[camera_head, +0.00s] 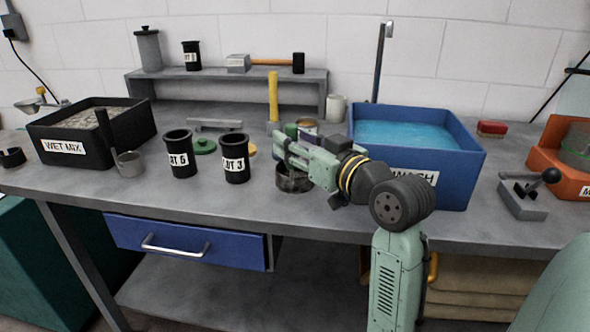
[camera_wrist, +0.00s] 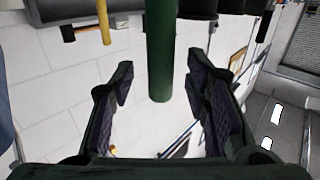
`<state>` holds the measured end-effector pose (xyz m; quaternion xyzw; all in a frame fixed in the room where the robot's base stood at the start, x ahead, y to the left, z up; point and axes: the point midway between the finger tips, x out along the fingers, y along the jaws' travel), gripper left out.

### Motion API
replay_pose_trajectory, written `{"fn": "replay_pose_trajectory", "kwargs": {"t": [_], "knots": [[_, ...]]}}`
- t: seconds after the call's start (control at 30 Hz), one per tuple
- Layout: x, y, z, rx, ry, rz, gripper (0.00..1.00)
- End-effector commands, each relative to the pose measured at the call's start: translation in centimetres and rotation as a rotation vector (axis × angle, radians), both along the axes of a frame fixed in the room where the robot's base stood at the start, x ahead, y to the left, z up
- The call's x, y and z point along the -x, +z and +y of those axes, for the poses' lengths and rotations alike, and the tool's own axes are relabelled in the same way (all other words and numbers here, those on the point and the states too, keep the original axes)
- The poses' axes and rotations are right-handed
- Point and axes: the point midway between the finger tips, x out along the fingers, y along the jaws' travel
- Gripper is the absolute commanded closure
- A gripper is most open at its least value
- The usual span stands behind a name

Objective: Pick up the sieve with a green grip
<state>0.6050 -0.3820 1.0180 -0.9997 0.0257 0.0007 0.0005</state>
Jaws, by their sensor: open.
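The sieve (camera_head: 294,184) is a dark round pan on the bench, partly hidden behind my gripper (camera_head: 284,146) in the head view. A green grip (camera_head: 291,130) stands up just behind the fingers there. In the wrist view the green grip (camera_wrist: 160,50) is a thick rod between the two fingers of my gripper (camera_wrist: 160,78). There are visible gaps on both sides of it, so the fingers are open around it and not closed on it. The sieve's pan is not clearly seen in the wrist view.
A yellow upright rod (camera_head: 273,97) stands behind my gripper, near a can (camera_head: 307,126) and a white mug (camera_head: 336,107). Black cups (camera_head: 235,165) stand to the left. A blue water tub (camera_head: 459,158) is close on the right. The front bench strip is mostly clear.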

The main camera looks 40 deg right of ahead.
Motion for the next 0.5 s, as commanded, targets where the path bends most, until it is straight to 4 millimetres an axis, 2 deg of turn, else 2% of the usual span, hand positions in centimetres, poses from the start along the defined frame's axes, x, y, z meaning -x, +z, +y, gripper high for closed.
{"fn": "replay_pose_trajectory", "kwargs": {"t": [0.17, 0.4, 0.5], "knots": [[-1.7, 0.1, 0.0, 0.001, 0.0, 0.0, 0.57], [-1.8, 0.1, 0.0, 0.001, 0.0, -0.001, 0.58], [-1.8, 0.1, 0.0, 0.001, 0.0, -0.001, 0.65]]}}
